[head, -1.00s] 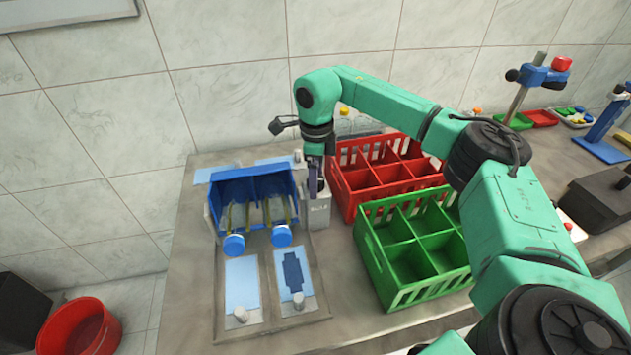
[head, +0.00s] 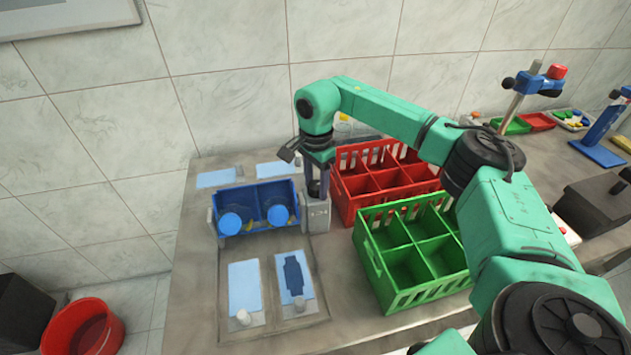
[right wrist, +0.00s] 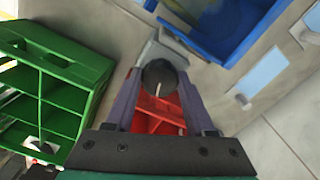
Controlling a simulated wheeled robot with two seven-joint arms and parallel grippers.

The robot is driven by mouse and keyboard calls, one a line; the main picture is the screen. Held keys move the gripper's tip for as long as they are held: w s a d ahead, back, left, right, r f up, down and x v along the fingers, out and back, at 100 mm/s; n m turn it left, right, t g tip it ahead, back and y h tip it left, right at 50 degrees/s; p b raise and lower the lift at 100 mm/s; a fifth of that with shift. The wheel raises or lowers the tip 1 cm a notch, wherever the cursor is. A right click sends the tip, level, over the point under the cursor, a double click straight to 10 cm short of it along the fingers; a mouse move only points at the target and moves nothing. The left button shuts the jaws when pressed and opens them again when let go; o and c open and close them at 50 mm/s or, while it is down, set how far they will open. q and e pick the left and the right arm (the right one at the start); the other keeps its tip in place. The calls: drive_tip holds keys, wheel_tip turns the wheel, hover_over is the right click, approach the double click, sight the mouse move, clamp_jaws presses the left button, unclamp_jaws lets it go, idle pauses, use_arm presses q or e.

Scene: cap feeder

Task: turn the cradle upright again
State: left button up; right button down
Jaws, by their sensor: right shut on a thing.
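The blue cradle (head: 262,194) stands at the left of the bench, between grey end supports. It holds two bottles with blue caps, a left cap (head: 230,223) and a right cap (head: 278,215). The caps face up toward the head camera and hide most of the bottles. The cradle looks upright or nearly so; I cannot tell any small tilt. My right gripper (head: 317,187) is at the cradle's right end, shut on a dark round knob (right wrist: 160,74). The cradle's blue edge also shows in the right wrist view (right wrist: 208,42). My left gripper is not in view.
A red crate (head: 347,198) and a green crate (head: 392,300) stand close to the right of the cradle. In front lie a light blue pad (head: 244,284) and a pad with a dark blue shape (head: 293,273), each with a small knob. A red bucket (head: 85,330) is on the floor.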

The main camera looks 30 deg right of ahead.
drive_tip(key=shift+c, duration=1.8)
unclamp_jaws()
drive_tip(key=shift+r+m+p, duration=0.15)
drive_tip(key=shift+m+p, duration=0.25)
drive_tip(key=shift+m, duration=0.4)
drive_tip(key=m+p, duration=0.1)
drive_tip(key=m, duration=0.3)
drive_tip(key=shift+m, duration=0.3)
drive_tip(key=shift+m+p, duration=0.4)
drive_tip(key=shift+m, duration=1.4)
